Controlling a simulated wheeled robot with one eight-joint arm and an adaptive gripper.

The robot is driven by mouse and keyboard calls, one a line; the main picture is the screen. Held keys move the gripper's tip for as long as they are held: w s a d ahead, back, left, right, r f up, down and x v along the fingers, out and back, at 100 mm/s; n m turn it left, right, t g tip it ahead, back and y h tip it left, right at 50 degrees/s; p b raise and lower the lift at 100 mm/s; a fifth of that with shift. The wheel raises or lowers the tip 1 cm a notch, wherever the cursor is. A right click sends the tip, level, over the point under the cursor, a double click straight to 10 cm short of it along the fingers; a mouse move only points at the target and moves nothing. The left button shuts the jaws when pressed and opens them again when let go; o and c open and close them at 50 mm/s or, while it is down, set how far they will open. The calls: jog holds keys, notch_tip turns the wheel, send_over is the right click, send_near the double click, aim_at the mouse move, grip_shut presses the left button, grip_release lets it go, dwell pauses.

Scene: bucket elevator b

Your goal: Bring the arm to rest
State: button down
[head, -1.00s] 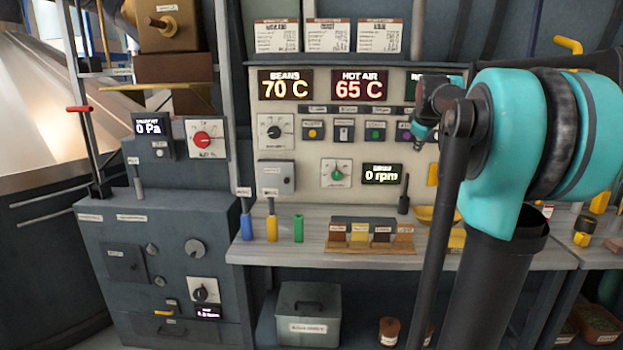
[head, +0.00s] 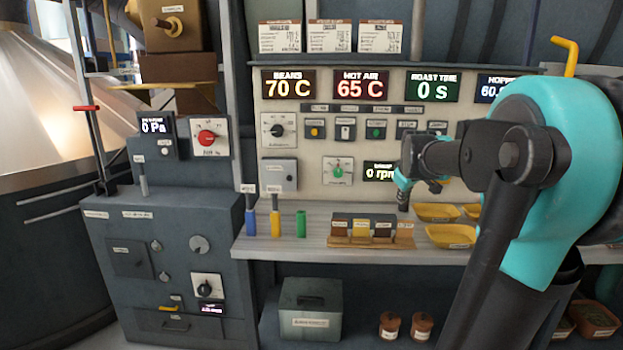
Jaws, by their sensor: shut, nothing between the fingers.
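My teal and dark grey arm fills the right side of the head view, folded in front of the bench. My gripper (head: 403,186) is at its dark end, left of the teal shell, in front of the lower part of the control panel (head: 309,212). The gripper is small in this view, shut and empty. No object hangs from it. It overlaps the right end of the rpm display (head: 379,172) in the picture; I cannot tell the gap in depth.
The bench (head: 290,245) carries a rack of small samples (head: 370,241), colored handles and yellow trays (head: 449,236). Below stand a grey box (head: 310,309) and brown jars (head: 422,326). A grey cabinet (head: 125,290) with knobs stands left. A yellow lever (head: 570,57) rises behind my arm.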

jog(key=s+a+f+m+g, duration=0.1)
jog(key=s+a+f+m, duration=0.2)
jog(key=s+f, duration=0.9)
jog(key=s+a+f+m+g+y, duration=0.1)
jog(key=s+a+f, duration=0.5)
jog(key=s+f, duration=0.6)
jog(key=s+m+g, duration=0.1)
jog(key=s+m, duration=0.1)
jog(key=s, duration=0.1)
jog(key=shift+s+f, duration=0.25)
jog(key=shift+f, duration=0.05)
dwell(0.6)
